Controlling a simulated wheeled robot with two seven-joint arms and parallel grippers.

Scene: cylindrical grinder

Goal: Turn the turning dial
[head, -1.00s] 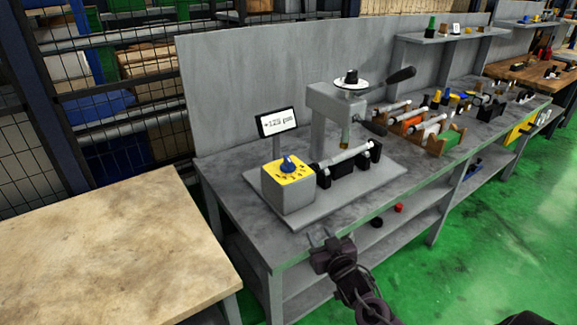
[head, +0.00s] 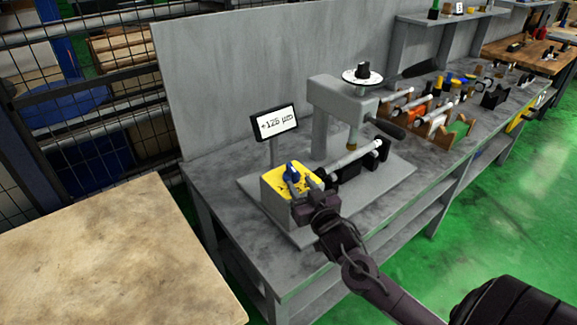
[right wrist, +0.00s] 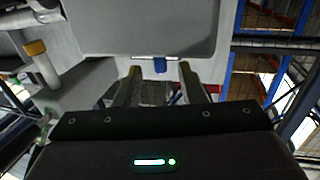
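My left gripper is not in view.
A display (head: 275,123) reading about +125 µm stands behind the box. The machine's head (head: 340,95) carries a white disc (head: 362,76) with a black knob. A shaft (head: 352,158) lies on black supports. A wooden table (head: 110,255) is at left.

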